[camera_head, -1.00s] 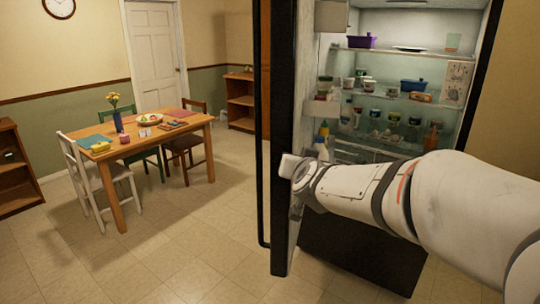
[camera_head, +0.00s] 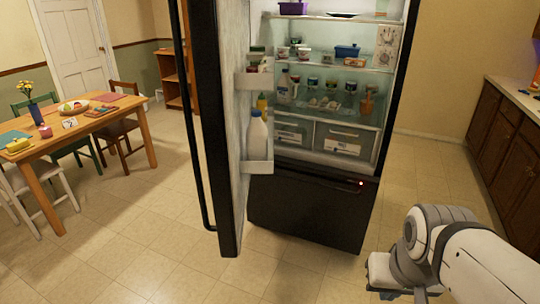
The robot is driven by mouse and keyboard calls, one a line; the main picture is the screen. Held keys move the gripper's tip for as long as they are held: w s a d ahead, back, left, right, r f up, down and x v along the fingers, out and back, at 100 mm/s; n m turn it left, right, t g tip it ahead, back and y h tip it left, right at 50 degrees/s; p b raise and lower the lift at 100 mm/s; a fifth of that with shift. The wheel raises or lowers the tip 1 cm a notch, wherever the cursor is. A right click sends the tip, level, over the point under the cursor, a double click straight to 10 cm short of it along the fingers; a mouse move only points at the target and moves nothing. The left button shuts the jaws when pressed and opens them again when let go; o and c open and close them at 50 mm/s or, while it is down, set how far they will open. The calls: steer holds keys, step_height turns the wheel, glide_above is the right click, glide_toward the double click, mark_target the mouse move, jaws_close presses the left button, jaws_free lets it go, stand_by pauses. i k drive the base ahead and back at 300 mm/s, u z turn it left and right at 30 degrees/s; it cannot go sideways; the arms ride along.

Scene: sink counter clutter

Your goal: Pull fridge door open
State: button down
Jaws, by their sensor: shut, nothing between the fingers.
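The black fridge (camera_head: 305,211) stands in the middle of the view with its upper compartment exposed. Its fridge door (camera_head: 232,130) is swung wide open to the left, seen nearly edge-on, with a long black handle (camera_head: 190,130) on its outer side. Door shelves on its inner side hold a white jug (camera_head: 257,137) and other items. My gripper (camera_head: 385,292) is at the lower right, in front of and to the right of the fridge, apart from the door. It is shut and empty, partly cut by the bottom edge.
A dining table (camera_head: 95,128) with chairs stands at the left. A wooden counter (camera_head: 500,130) runs along the right. A lower freezer drawer with a red light (camera_head: 361,183) is below the shelves. Tiled floor is clear in front of the fridge and between it and the counter.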

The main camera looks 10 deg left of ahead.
mark_target(220, 34)
steer(key=u, duration=0.2)
steer(key=i, duration=0.9)
steer(key=u, duration=0.6)
